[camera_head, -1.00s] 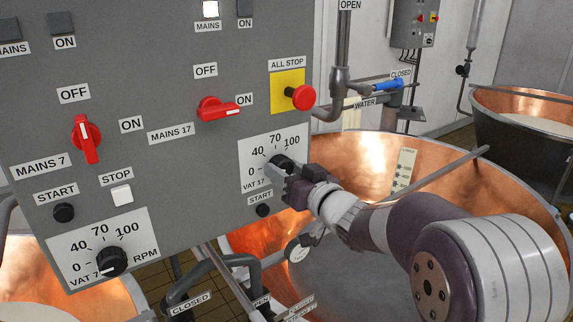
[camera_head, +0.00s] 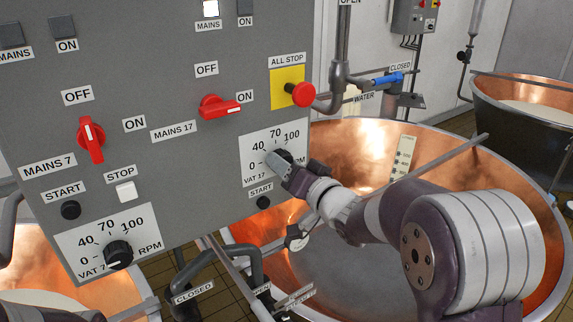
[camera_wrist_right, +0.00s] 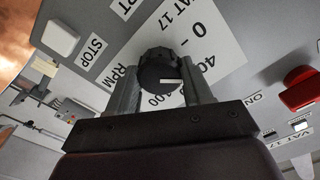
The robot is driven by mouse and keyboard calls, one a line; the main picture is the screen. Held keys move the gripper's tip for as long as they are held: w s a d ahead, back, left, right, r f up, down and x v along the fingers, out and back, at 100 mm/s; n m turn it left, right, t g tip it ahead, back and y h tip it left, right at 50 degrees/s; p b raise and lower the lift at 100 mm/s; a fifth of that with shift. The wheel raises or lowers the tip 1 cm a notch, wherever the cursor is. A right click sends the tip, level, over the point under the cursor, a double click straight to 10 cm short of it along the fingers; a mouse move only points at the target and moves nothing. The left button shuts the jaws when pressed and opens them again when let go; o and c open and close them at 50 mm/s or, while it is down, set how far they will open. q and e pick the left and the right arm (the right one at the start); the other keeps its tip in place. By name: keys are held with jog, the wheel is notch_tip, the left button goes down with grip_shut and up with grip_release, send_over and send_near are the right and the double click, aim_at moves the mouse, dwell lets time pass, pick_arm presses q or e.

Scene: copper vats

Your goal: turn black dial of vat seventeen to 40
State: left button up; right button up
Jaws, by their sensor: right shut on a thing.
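The black dial of vat seventeen (camera_head: 286,156) sits on its white scale plate (camera_head: 262,143), marked 0, 40, 70 and 100, low on the right of the grey panel. My right gripper (camera_head: 284,166) is shut on this dial and partly hides it in the head view. In the right wrist view the dial (camera_wrist_right: 158,68) stands between the two fingers of the gripper (camera_wrist_right: 160,78). A short white mark shows on the dial's face. I cannot tell exactly which number it points to. My left gripper is not in view.
Another black dial (camera_head: 118,254), for vat 7, is at the lower left of the panel. The red Mains 17 switch (camera_head: 219,107) and red all-stop button (camera_head: 300,94) are above my gripper. A copper vat (camera_head: 350,150) stands behind my right arm.

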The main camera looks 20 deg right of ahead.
jog(key=shift+f, duration=0.2)
jog(key=o, duration=1)
jog(key=shift+r, duration=0.1)
jog(key=shift+o, duration=0.2)
jog(key=shift+s, duration=0.1)
jog(key=b+v, duration=0.3)
jog(key=v, duration=0.9)
jog(key=shift+s+b, duration=0.3)
jog(key=shift+d, duration=0.15)
